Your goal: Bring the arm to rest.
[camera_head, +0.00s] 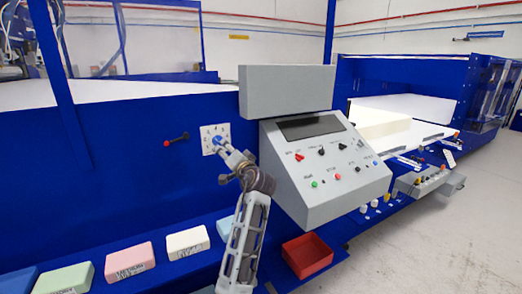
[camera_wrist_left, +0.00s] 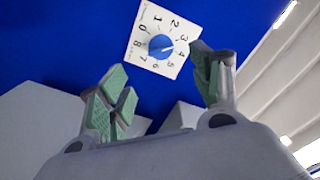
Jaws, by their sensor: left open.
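The blue knob (camera_wrist_left: 160,46) sits on a white dial plate (camera_head: 207,145) with printed numbers, fixed to a blue panel. In the left wrist view its light mark seems to point between 4 and 5. My left gripper (camera_head: 232,160) is in front of the plate in the head view and hides part of it. In the left wrist view my left gripper (camera_wrist_left: 158,66) is open, with its green-padded fingers wide apart. The knob shows beyond the fingertips, and nothing is held. My right gripper is not in view.
A grey control console (camera_head: 325,165) stands close to the right of my left arm. A red bin (camera_head: 307,256) is below it. Several coloured foam blocks (camera_head: 187,242) lie along a blue ledge. A red-tipped lever (camera_head: 177,139) sticks out left of the plate.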

